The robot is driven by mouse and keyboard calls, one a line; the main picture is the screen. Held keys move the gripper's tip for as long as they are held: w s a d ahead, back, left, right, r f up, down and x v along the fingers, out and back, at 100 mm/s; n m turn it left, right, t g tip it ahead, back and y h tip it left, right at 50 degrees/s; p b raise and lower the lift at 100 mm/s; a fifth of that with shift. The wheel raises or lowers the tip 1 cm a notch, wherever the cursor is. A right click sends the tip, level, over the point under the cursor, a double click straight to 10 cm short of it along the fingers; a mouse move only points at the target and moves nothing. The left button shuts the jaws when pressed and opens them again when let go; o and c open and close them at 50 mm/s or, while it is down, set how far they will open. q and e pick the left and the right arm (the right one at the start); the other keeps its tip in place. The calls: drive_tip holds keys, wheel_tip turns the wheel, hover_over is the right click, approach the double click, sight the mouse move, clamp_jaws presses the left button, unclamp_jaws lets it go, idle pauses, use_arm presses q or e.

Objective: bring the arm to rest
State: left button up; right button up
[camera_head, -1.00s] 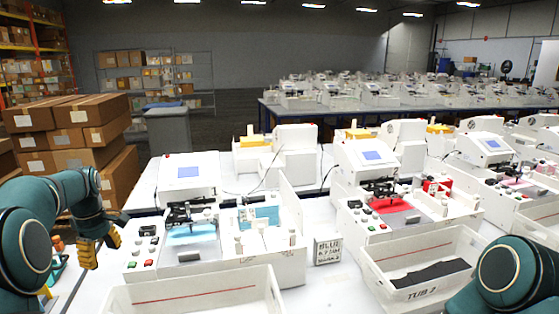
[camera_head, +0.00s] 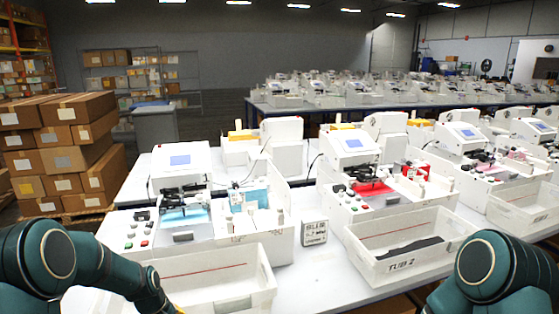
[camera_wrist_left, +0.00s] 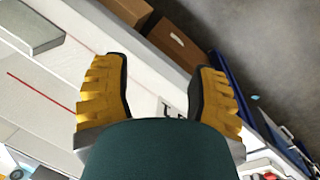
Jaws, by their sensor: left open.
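My left arm (camera_head: 100,262) comes in from the lower left of the head view, bent low. Its gripper is almost wholly hidden at the bottom edge there. In the left wrist view my left gripper (camera_wrist_left: 160,95) is open, with two yellow ridged fingers spread apart and nothing between them. White tub wall and the table's edge show beyond the fingers. My right arm (camera_head: 490,270) shows at the lower right of the head view; its gripper is out of frame.
An empty-looking white tub (camera_head: 230,288) stands in front of the left plotter (camera_head: 185,215). Tub 2 (camera_head: 385,262) holds a dark flat piece. Stacked cartons (camera_head: 60,155) stand at the left. Bare table shows between the tubs.

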use_arm(q)
drive_tip(key=s+d+f+m+h+b, duration=0.1)
drive_tip(key=s+d+f+m, duration=0.2)
drive_tip(key=s+d+f, duration=0.3)
drive_tip(key=s+d+f+m+h+b, duration=0.1)
drive_tip(key=s+d+f+m, duration=0.3)
drive_tip(key=s+d, duration=0.9)
wheel_tip(320, 180, down, 3)
drive_tip(key=shift+s+d+f+t+b, duration=0.1)
drive_tip(key=shift+s+d+t+b, duration=0.25)
drive_tip(key=shift+b, duration=0.35)
use_arm(e)
wheel_tip(320, 180, down, 5)
drive_tip(key=shift+a+r, duration=0.1)
drive_tip(key=shift+r, duration=0.1)
